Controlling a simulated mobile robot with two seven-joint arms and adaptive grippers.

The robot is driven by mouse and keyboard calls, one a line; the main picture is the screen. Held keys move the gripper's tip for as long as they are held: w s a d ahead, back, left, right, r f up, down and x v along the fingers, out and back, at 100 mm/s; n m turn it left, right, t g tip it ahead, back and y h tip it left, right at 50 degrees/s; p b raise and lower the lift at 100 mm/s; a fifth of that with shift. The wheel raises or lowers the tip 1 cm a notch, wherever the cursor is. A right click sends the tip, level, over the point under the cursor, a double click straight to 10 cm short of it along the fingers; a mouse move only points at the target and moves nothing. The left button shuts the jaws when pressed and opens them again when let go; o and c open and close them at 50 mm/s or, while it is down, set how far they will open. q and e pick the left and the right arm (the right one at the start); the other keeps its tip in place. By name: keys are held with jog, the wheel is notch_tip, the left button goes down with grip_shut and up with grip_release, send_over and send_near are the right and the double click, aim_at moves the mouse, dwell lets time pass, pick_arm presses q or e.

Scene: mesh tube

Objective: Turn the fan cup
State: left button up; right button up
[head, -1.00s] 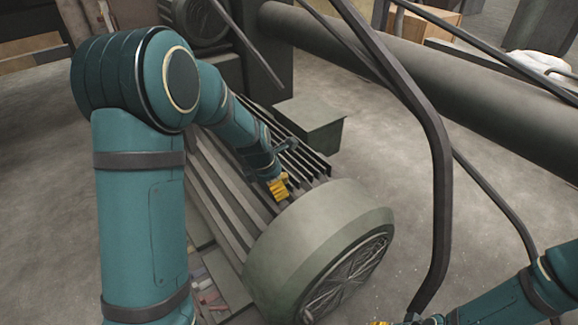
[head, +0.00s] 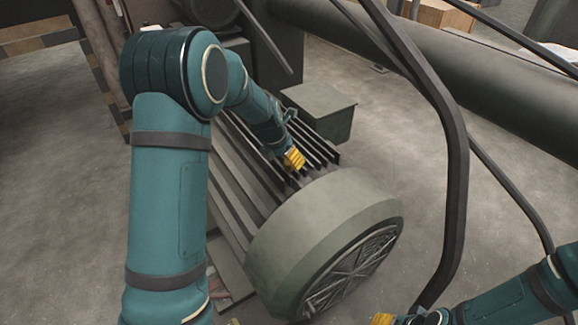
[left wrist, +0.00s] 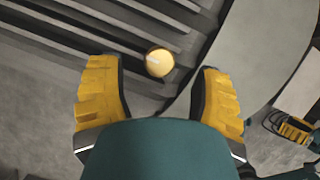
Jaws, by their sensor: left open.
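The fan cup is the large grey-green round cover (head: 318,222) with a spoked grille (head: 352,272) on the end of a finned motor; its curved edge (left wrist: 235,60) shows in the left wrist view. My left gripper (head: 293,158) is above the fins just behind the cover. In the left wrist view its two yellow fingers are spread apart, with a small round yellow cap (left wrist: 158,63) between them, seemingly not touched. My right gripper (head: 382,319) is partly cut off at the bottom edge of the head view, in front of the grille; its opening is unclear.
The motor's parallel fins (head: 240,175) run back to the upper left. A bent dark bar (head: 455,180) rises right of the cover. A box-like block (head: 325,108) and a thick pipe (head: 420,80) lie behind. Bare floor (head: 398,160) shows on the right.

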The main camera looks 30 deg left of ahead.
pick_arm(q)
jog(key=shift+b+x, duration=0.3)
jog(key=shift+x, duration=1.3)
jog(key=shift+r, duration=0.1)
grip_shut()
